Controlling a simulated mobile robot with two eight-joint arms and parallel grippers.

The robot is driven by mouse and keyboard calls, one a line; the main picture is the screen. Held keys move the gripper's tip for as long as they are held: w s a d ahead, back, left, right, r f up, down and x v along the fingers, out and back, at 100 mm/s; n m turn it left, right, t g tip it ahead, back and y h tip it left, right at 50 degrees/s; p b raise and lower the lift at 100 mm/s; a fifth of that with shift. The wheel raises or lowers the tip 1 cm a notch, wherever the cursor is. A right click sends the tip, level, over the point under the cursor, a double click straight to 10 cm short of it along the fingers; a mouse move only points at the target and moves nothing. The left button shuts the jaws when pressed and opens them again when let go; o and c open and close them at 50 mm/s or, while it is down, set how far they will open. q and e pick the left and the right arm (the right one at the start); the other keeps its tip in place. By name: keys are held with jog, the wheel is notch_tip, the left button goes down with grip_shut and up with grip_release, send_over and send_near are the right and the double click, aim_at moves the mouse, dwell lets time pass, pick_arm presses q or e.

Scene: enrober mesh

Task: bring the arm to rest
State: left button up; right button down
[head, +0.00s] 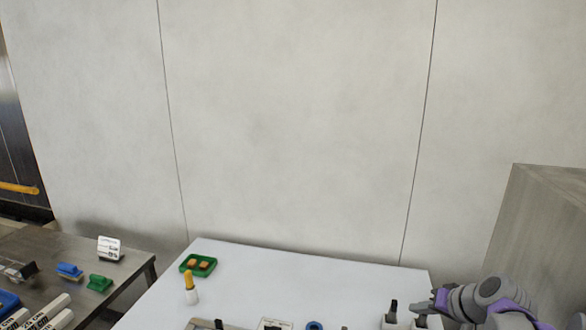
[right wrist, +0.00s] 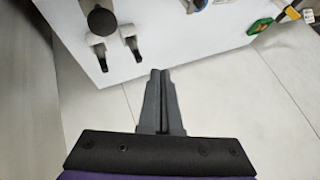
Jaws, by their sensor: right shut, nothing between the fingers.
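My right arm comes in at the lower right of the head view, and its gripper (head: 424,305) is at the right side of the white table (head: 320,268). In the right wrist view my right gripper (right wrist: 158,74) has its two dark fingers together with nothing between them. It points past the table's edge, with pale floor behind it. My left gripper is not in view.
A green tray (head: 198,264) with orange-brown pieces and a yellow-topped white bottle (head: 190,288) stand on the white table. Dark-handled items (head: 391,311) stand near my right gripper. A grey table (head: 60,250) is at left, a grey cabinet (head: 548,235) at right.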

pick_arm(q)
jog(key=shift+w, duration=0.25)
pick_arm(e)
jog(key=s+a+f+n+g+h, duration=0.1)
jog(key=s+a+f, duration=0.4)
jog(key=s, duration=0.5)
jog(key=s+a+f+n+h, duration=0.2)
jog(key=s+a+f, duration=0.4)
jog(key=s, duration=0.5)
notch_tip(320, 180, down, 2)
jog(key=shift+f+n+g, duration=0.1)
jog(key=shift+n+g, duration=0.3)
jog(key=shift+s+a, duration=0.1)
dwell(0.4)
